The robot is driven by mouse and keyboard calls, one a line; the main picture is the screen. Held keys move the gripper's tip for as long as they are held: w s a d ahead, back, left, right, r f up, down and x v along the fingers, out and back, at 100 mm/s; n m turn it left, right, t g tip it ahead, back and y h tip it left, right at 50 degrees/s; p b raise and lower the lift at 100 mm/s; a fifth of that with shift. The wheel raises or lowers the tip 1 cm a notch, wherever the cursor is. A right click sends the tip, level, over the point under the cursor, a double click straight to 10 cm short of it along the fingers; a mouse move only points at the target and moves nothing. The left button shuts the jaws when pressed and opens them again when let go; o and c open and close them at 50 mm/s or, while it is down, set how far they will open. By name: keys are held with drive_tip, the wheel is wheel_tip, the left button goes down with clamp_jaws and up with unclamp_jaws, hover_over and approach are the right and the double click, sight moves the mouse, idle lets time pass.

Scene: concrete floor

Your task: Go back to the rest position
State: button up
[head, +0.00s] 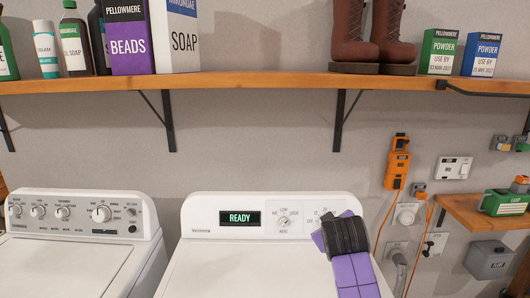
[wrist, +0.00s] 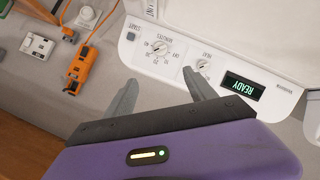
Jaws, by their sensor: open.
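My gripper (wrist: 160,78) is open, its two grey fingers spread apart with nothing between them in the wrist view. It is in front of the control panel of the white machine at the right (head: 205,208), whose display reads READY. The panel shows upside down in the wrist view (wrist: 222,68), with its dials beyond the fingers. In the head view my purple and black arm covers the right end of this panel, and the fingertips cannot be made out there.
A second white machine (head: 85,202) stands at left. A wooden shelf (head: 250,82) above holds bottles, boxes and brown boots (head: 372,35).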

wheel_tip(320, 180, up, 7)
drive_tip(key=a+m+t+y, duration=0.1)
drive_tip(key=a+t, duration=0.1)
drive_tip(key=t, duration=0.2)
drive_tip(key=s+d+f+m+b, duration=0.1)
drive_tip(key=s+f+b, duration=0.2)
drive_tip(key=s+f, duration=0.5)
drive_tip(key=s+d+f+m+y+b, duration=0.1)
drive_tip(key=s+f, duration=0.7)
drive_tip(key=s, duration=2.3)
drive_tip(key=s+d+f+m+b, duration=0.1)
drive_tip(key=s+f+b, duration=0.5)
drive_tip(key=s, duration=1.4)
wheel_tip(320, 180, down, 3)
drive_tip(key=shift+s+d+r+m, duration=0.15)
drive_tip(key=shift+s+d+m, duration=0.2)
drive_tip(key=shift+m, duration=0.35)
drive_tip(key=shift+a, duration=0.1)
